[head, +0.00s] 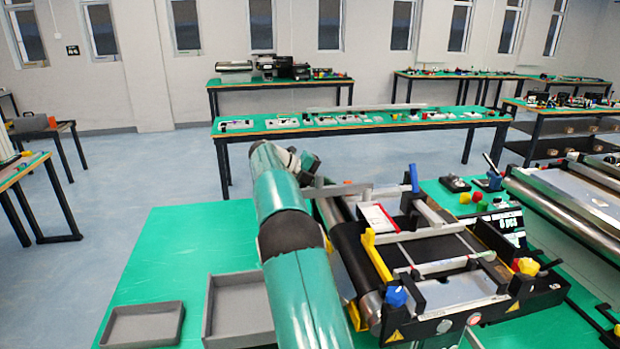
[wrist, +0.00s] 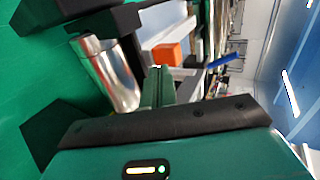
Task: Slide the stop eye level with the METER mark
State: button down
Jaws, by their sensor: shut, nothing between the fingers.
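The mini conveyor (head: 350,255) stands on the green table right of my arm, with a dark belt and metal rollers. I cannot tell which part is the stop eye, and no METER mark is legible. An orange block (wrist: 167,54) sits by a pale rail in the wrist view; it may be the eye. My gripper (head: 310,167) is at the conveyor's far left end, partly hidden by my arm. In the wrist view its green fingers (wrist: 158,85) are together and empty, pointing towards the rail and beside a shiny roller (wrist: 108,72). I cannot tell whether they touch anything.
A blue lever (head: 414,178) stands up at the conveyor's far side. A red and white box (head: 377,217) lies on it. A yellow guide (head: 377,255) and blue knob (head: 396,296) are nearer. Grey trays (head: 143,325) lie front left; the table's far left is clear.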

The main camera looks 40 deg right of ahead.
jog(key=shift+s+d+r, duration=0.15)
jog(key=shift+s+d, duration=0.35)
jog(key=shift+d, duration=0.6)
jog(key=shift+s, duration=0.2)
jog(key=shift+w, duration=0.1)
jog(key=s+d, duration=0.1)
jog(key=d, duration=0.1)
jog(key=s+d, duration=0.1)
jog(key=d, duration=0.2)
jog(key=s+d, duration=0.2)
jog(key=shift+s+d, duration=0.1)
jog(key=shift+d, duration=0.2)
jog(key=shift+a, duration=0.1)
jog(key=v, duration=1.3)
jog(key=shift+a, duration=0.25)
